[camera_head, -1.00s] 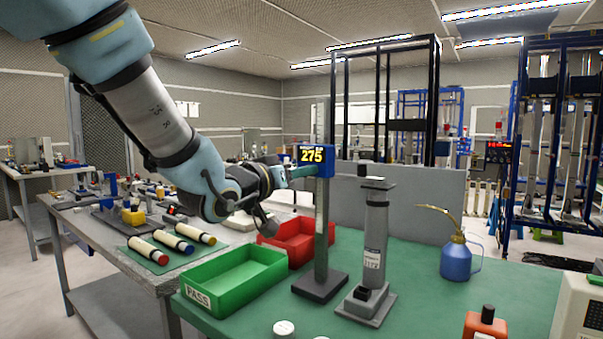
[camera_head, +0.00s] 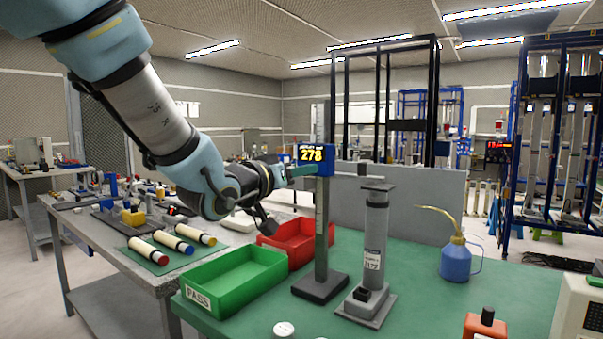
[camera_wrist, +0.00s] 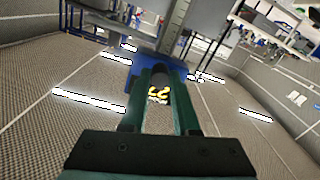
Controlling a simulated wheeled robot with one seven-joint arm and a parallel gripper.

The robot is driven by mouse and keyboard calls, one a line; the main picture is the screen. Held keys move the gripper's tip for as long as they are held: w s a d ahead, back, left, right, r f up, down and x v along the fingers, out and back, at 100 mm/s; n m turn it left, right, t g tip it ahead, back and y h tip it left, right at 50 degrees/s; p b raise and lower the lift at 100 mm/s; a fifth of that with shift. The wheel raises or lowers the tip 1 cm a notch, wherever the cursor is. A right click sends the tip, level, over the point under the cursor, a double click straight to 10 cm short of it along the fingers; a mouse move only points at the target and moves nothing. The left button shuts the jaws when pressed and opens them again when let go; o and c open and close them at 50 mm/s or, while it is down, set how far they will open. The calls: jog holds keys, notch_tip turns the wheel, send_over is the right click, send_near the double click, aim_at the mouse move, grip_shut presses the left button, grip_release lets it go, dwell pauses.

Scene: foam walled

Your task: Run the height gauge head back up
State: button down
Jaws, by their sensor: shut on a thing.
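The height gauge stands upright on the green bench, with a dark base (camera_head: 320,287) and a tall grey column (camera_head: 322,220). Its blue head (camera_head: 327,168) sits high on the column, and the yellow digits read 278. My gripper (camera_head: 306,171) comes from the left and is shut on the head, just below the display. In the wrist view, the green fingers of my gripper (camera_wrist: 165,70) reach the blue head (camera_wrist: 205,77), whose display is partly hidden between them. The exact contact is hard to see.
A green tray (camera_head: 186,291) marked PASS and a red tray (camera_head: 305,258) lie near the gauge base. A grey cylinder stand (camera_head: 374,240) is close on the right, with a blue oil can (camera_head: 457,262) beyond. A grey panel (camera_head: 425,200) stands behind.

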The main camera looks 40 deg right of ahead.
notch_tip(320, 180, up, 7)
jog(key=p, duration=0.2)
jog(key=shift+f+p, duration=0.2)
jog(key=shift+p, duration=0.1)
jog(key=c, duration=0.7)
grip_release()
jog(key=shift+o, duration=0.2)
jog(key=shift+f, duration=0.1)
jog(key=b+v, duration=0.2)
jog(key=v, duration=0.9)
